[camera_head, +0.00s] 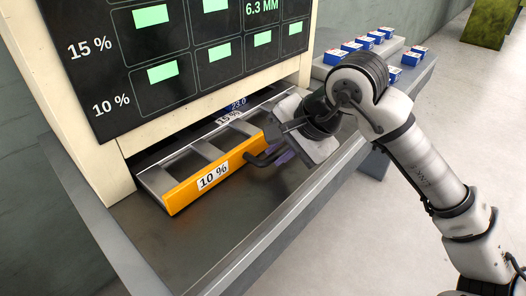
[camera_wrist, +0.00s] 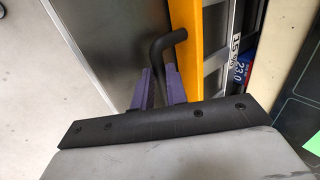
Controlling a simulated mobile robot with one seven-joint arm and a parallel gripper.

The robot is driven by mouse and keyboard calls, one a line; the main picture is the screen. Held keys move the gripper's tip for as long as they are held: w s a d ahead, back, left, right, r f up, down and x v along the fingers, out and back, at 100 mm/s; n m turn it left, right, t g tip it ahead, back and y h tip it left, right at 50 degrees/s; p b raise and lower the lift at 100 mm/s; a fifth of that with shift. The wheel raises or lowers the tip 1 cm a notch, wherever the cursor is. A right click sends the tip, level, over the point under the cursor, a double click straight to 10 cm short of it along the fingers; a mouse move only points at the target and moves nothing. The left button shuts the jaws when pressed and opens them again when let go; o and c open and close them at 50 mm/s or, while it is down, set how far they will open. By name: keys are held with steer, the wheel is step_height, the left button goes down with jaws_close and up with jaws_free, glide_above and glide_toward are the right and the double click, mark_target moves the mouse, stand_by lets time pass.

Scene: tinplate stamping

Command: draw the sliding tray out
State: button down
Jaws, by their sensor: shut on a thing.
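The sliding tray has an orange front (camera_head: 184,197) marked "10 %" and grey compartments behind it. It stands partly out of the slot under the cabinet, over the metal bench. Its black bent handle (camera_head: 258,161) sticks out from the orange front. My gripper (camera_head: 284,156) is at the handle, its purple fingers shut on it. The wrist view shows the fingers (camera_wrist: 158,82) at the handle (camera_wrist: 159,48), beside the orange front (camera_wrist: 187,50). The wrist plate hides part of the tray there. A blue thing marked "23.0" (camera_head: 237,104) shows at the tray's back.
The cabinet (camera_head: 95,140) with its black panel of green squares stands above the tray. The bench top (camera_head: 200,245) in front of the tray is bare, with a raised edge (camera_head: 85,215) at left. Several blue-and-white boxes (camera_head: 351,47) stand on a ledge at the back right.

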steer(key=shift+s+d, duration=0.15)
steer(key=shift+d, duration=0.05)
steer(key=c, duration=1.4)
jaws_free()
steer(key=shift+r, duration=0.1)
steer(key=v, duration=1.3)
steer(key=shift+s+r, duration=0.2)
steer(key=shift+r, duration=0.05)
steer(key=shift+d, duration=0.1)
